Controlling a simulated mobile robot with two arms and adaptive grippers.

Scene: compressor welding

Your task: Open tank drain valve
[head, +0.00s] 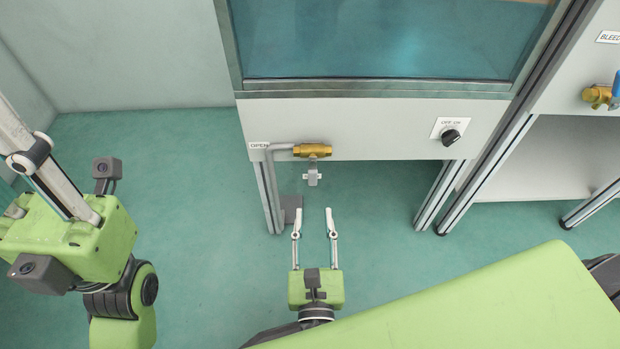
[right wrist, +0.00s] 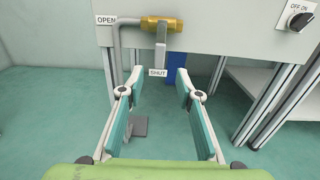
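The OPEN label (right wrist: 106,20) is left of the valve. My right gripper (head: 313,222) is open and empty, below and in front of the lever, its fingers pointing toward it without touching. My left gripper (head: 50,185) is at the left; its fingertips run out of the picture.
An OFF/ON knob (head: 450,137) is on the same panel, right of the valve. Cabinet legs (head: 269,190) stand below it on both sides. A second brass valve (head: 597,96) is at the far right. The green floor (head: 200,200) between the arms is clear.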

